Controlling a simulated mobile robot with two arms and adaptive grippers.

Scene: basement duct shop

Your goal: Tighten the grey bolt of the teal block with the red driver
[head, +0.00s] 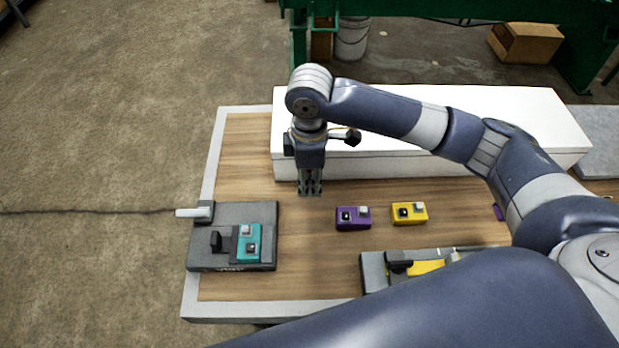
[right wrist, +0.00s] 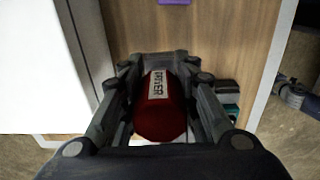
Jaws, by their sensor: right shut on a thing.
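The teal block (head: 254,235) sits in a grey vise (head: 205,250) at the left of the wooden bench. A grey bolt (head: 246,230) and a black bolt (head: 251,248) show on its top. My right gripper (head: 310,191) points down over the bench, up and to the right of the teal block and apart from it. In the right wrist view it is shut on the red driver (right wrist: 160,118), which has a pale lettered label. The driver's tip is hidden. In that view part of the teal block (right wrist: 230,98) shows beyond the right finger. My left gripper is not in view.
A purple block (head: 352,224) and a yellow block (head: 409,219) stand mid-bench, each with bolts. A grey holder (head: 372,272) with a yellow part is at the front, partly hidden by my arm. A long white box (head: 430,160) lies along the back. The bench between vise and purple block is clear.

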